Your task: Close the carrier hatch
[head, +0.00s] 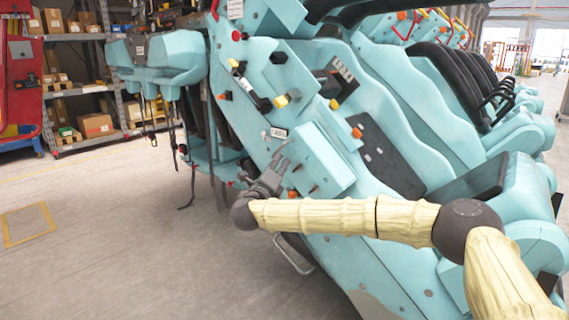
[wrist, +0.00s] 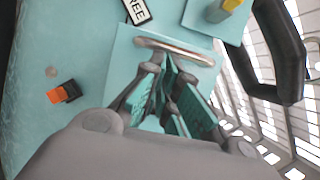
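The carrier hatch (head: 326,160) appears as a teal box-like panel standing out from the side of the tilted teal coaster carrier. In the wrist view its flat panel (wrist: 125,62) carries a metal bar handle (wrist: 175,50). My gripper (head: 286,157) is just left of the hatch in the head view. In the wrist view its fingertips (wrist: 170,73) are spread apart, just below the handle. The gripper looks empty. Whether a finger touches the panel is hard to tell. The hatch's hinge and inner side are not clearly visible.
An orange-and-black knob (wrist: 63,92) and a white label (wrist: 137,10) sit near the panel. A bent metal rail (head: 294,256) sticks out below my wrist. Open floor (head: 120,230) lies to the left.

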